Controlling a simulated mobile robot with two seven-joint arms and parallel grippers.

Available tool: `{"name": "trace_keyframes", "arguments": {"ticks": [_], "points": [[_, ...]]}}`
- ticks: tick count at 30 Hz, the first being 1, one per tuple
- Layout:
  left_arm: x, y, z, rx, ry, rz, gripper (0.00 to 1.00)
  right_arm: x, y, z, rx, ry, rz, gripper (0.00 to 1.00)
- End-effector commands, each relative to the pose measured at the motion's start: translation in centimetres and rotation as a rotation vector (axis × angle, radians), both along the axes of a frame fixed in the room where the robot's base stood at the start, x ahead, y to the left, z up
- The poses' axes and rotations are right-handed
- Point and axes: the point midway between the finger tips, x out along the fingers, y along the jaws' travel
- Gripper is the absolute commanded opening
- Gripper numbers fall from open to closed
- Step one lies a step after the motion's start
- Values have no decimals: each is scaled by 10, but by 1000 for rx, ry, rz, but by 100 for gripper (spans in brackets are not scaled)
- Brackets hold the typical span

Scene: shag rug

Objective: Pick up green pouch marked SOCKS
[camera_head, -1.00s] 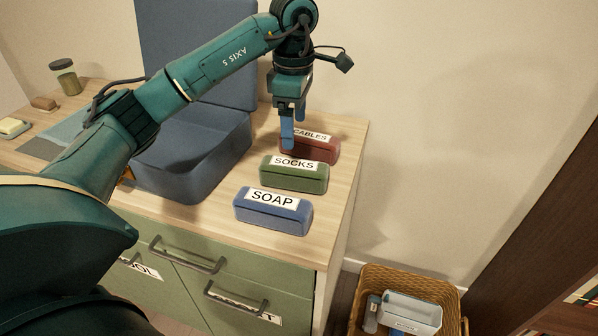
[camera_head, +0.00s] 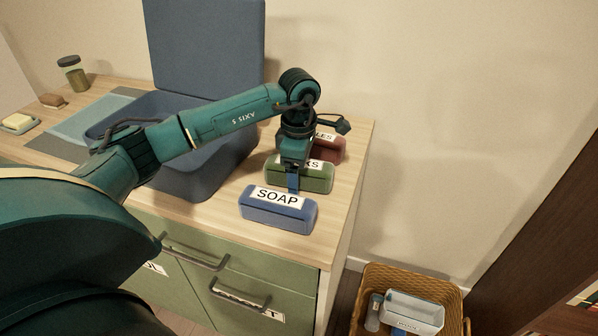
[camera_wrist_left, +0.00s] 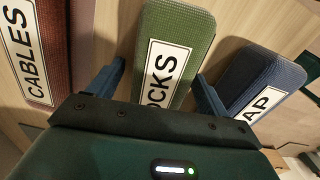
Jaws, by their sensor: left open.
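The green pouch (camera_head: 318,183) lies on the wooden cabinet top, between the red CABLES pouch (camera_head: 334,150) and the blue SOAP pouch (camera_head: 278,212). My left gripper (camera_head: 293,182) is over it, pointing down and hiding part of its label. In the left wrist view, the green pouch (camera_wrist_left: 186,28) lies between the two blue fingers of my open left gripper (camera_wrist_left: 160,78), with the end of its label showing. A small gap shows beside each finger; contact cannot be told. The red pouch (camera_wrist_left: 45,50) and blue pouch (camera_wrist_left: 262,75) lie outside the fingers. My right gripper is out of view.
An open blue case (camera_head: 205,40) stands left of the pouches, under my left arm. A jar (camera_head: 73,75) and a soap dish (camera_head: 18,123) are at the far left. A wicker basket (camera_head: 456,292) holding items stands below, right of the cabinet.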

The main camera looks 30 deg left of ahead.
Motion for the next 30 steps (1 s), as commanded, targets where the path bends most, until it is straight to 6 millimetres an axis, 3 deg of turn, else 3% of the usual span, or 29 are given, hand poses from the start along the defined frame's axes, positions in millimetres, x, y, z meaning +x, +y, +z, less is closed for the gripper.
{"name": "trace_keyframes", "arguments": {"ticks": [5,24,30], "points": [[0,0,0,0,0,0,77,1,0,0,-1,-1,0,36],[0,0,1,-1,-1,1,26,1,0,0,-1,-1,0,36],[1,0,2,-1,-1,1,26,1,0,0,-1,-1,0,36]]}}
